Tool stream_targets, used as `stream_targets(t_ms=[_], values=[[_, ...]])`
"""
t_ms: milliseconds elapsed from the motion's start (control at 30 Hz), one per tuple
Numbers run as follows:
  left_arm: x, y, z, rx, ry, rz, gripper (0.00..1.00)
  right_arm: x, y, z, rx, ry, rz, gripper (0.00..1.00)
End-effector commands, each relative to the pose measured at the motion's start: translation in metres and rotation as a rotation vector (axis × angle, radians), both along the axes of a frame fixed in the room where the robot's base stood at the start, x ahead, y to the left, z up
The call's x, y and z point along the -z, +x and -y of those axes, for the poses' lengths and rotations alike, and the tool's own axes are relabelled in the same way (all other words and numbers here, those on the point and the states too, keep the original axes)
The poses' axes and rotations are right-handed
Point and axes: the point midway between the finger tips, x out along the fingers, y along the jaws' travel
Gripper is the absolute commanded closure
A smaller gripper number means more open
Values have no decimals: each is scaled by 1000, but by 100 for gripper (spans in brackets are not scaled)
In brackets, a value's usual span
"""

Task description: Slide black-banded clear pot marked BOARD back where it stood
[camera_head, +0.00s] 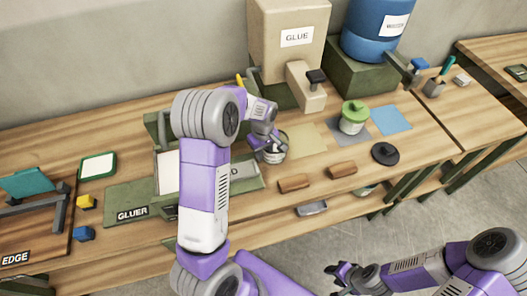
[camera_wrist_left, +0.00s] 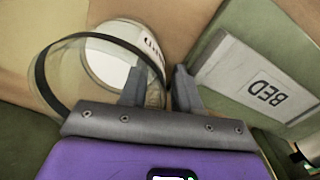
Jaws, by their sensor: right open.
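The clear pot (camera_head: 273,154) with a black band stands on the bench, partly hidden by my left gripper (camera_head: 266,147). In the left wrist view, the pot (camera_wrist_left: 95,62) lies at the upper left, its label partly covered so only its last letters show. There, my left gripper (camera_wrist_left: 159,80) has its fingers apart, one over the pot's side and one just outside it near the label. I cannot tell whether they clamp the wall. A tan mat (camera_head: 305,140) lies right of the pot. My right gripper (camera_head: 340,277) is open and empty, low in front of the bench.
A black lid (camera_head: 385,153) and two brown blocks (camera_head: 294,183) (camera_head: 342,169) lie in front. The BED plate (camera_wrist_left: 262,88) is close to my left gripper. The GLUE box (camera_head: 288,42) stands behind.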

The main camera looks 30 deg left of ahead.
Motion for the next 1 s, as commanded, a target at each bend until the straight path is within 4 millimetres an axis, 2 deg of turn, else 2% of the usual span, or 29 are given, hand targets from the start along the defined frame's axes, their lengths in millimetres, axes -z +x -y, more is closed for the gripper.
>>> stream_targets(t_ms=[367,733,1000], values=[[-5,0,0,0,0,0,62,-1,0,0,0,0,0,57],[-62,0,-1,-1,0,4,62,-9,0,0,0,0,0,57],[-76,-2,-1,0,0,-1,62,-11,0,0,0,0,0,57]])
